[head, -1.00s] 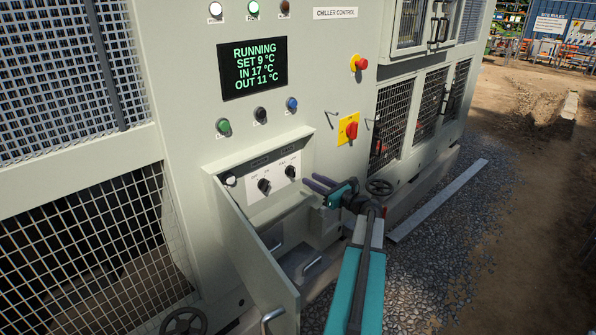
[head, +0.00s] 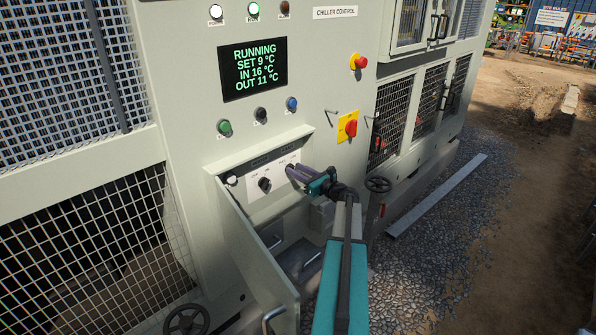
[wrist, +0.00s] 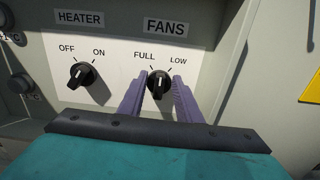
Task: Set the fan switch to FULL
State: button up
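The black FANS switch (wrist: 159,84) sits on a white label plate, with FULL marked to its upper left and LOW to its upper right. Its white pointer looks near upright; I cannot tell clearly which mark it points at. My gripper (wrist: 160,80) has its two purple fingers on either side of the switch, one left and one right. The fingers look open around it, with thin gaps at most; contact is not clear. In the head view my gripper (head: 293,173) reaches into the panel recess and hides the FANS switch.
The open panel door (head: 250,245) hangs at the left of the recess.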

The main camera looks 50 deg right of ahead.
grip_shut()
jog(key=shift+f+n+b, duration=0.15)
jog(key=shift+n+b, duration=0.35)
jog(key=shift+b, duration=0.7)
jog(key=n+b, duration=0.2)
jog(key=b, duration=0.1)
jog(key=n+b, duration=0.2)
jog(key=b, duration=0.1)
jog(key=n+b, duration=0.1)
jog(key=b, duration=0.3)
jog(key=shift+a+n, duration=0.35)
jog(key=shift+n, duration=0.05)
jog(key=shift+n+b, duration=0.3)
